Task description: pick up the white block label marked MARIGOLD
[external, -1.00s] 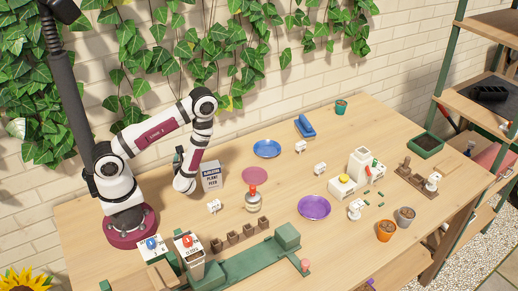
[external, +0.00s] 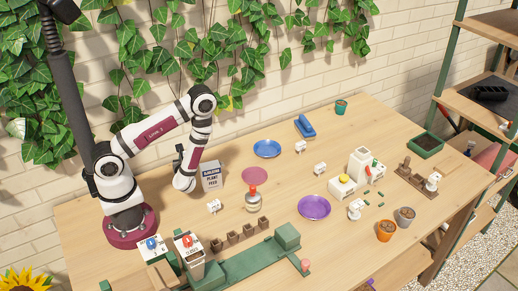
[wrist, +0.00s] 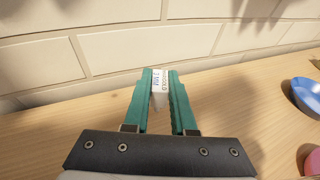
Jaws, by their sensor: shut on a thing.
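My gripper (wrist: 160,76) shows in the wrist view with its two green fingers closed on a small white block label (wrist: 160,88). The block sits between the fingertips, over the wooden table near the brick wall. I cannot tell whether it touches the table. In the external view, my arm is folded down at the table's left back, and the fingers and held block are hidden there. Another small white block (external: 214,206) stands in front of the arm, its marking too small to read.
A green fixture (external: 240,265) lies along the front. The brick wall (wrist: 240,30) is close behind.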

